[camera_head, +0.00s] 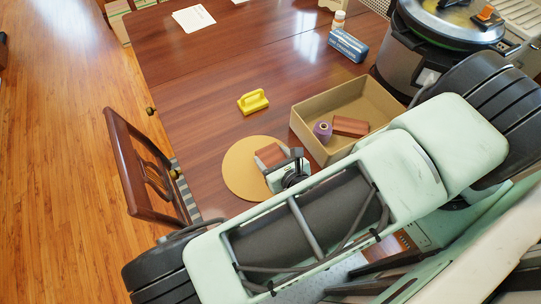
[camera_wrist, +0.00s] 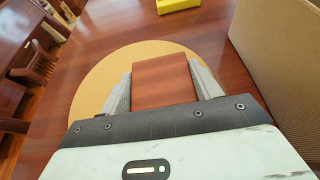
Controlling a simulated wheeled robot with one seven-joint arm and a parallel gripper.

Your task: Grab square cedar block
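A reddish-brown wooden block (camera_head: 270,154) is at the round tan mat (camera_head: 240,168) on the table. In the wrist view this block (camera_wrist: 162,80) lies between the two grey fingers of my gripper (camera_wrist: 160,88) and fills nearly the whole gap. I cannot tell whether both fingers press on it. In the head view my gripper (camera_head: 288,170) is at the block's lower right, and the arm hides part of the area. A second reddish-brown block (camera_head: 350,126) lies in the open cardboard box (camera_head: 376,98). I cannot tell from the pictures which is the square cedar one.
A purple spool (camera_head: 323,131) is also in the box, close right of my gripper. A yellow handled object (camera_head: 252,101) stands behind the mat. A blue case (camera_head: 348,45), a small bottle (camera_head: 338,20) and a cooker (camera_head: 440,50) are farther back. A chair (camera_head: 140,170) stands left.

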